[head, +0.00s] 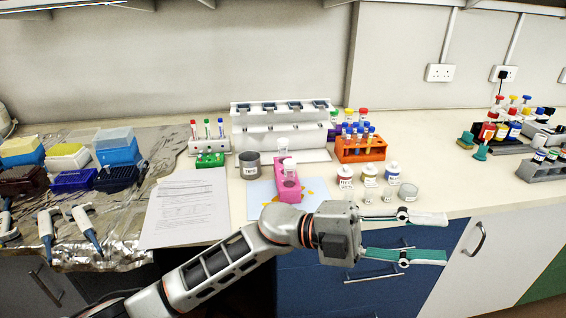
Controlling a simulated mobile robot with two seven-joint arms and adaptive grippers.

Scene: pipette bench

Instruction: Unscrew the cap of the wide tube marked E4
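A pink rack (287,190) stands on a light blue mat with yellow-orange patches near the bench's middle. It holds a wide tube with a pale cap (289,166), and another pale-capped tube (283,147) shows just behind. No E4 mark is readable on any tube, so I cannot tell which is the marked one. My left gripper (446,238) is open and empty, with its fingers spread and pointing right. It is in front of the bench edge, to the right of the pink rack and apart from it. My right gripper is not in view.
A grey mug (249,165) stands left of the pink rack. Several small labelled jars (345,176) stand to its right. An orange rack (361,150) with tubes and a white pipette stand (280,128) are behind. A paper sheet (188,208) lies left.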

